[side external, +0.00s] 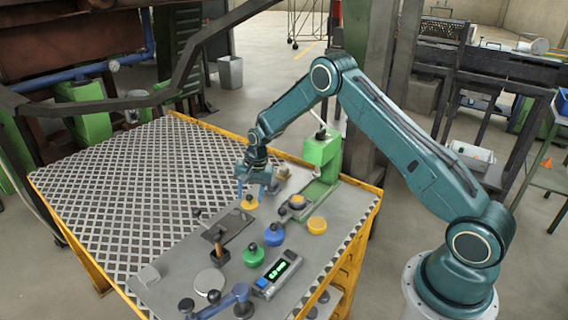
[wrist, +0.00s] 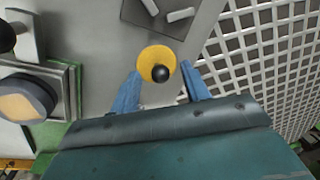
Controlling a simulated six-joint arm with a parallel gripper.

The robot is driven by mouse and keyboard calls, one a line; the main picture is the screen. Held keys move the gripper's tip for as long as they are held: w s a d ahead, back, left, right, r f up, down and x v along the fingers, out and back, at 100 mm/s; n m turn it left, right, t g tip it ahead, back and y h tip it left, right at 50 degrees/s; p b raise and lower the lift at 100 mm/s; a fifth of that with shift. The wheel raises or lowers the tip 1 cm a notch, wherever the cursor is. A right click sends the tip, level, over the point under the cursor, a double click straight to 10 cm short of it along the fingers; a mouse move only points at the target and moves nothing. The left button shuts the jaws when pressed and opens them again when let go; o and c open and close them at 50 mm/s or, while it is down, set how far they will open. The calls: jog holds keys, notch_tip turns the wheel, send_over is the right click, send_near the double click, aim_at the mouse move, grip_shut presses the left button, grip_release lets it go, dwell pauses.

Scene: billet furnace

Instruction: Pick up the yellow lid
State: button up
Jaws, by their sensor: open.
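A round yellow lid (side external: 249,203) with a black knob lies on the grey table top, below my gripper (side external: 252,192) in the side view. In the wrist view the yellow lid (wrist: 151,57) shows just beyond the blue fingertips, centred between them. My gripper (wrist: 160,80) is open and empty, pointing down, with one finger to each side of the lid. I cannot tell the exact height of the fingertips over the lid. A second yellow round piece (side external: 317,225) lies farther right on the table.
A green press (side external: 320,157) stands close to the right of my gripper. Blue (side external: 273,236) and green (side external: 253,256) knobbed lids, a digital readout box (side external: 277,274) and a dark plate (side external: 229,223) lie nearby. A perforated metal surface (side external: 130,190) covers the table's left part.

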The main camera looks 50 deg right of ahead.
jog(key=shift+f, duration=0.3)
grip_shut()
dwell(0.3)
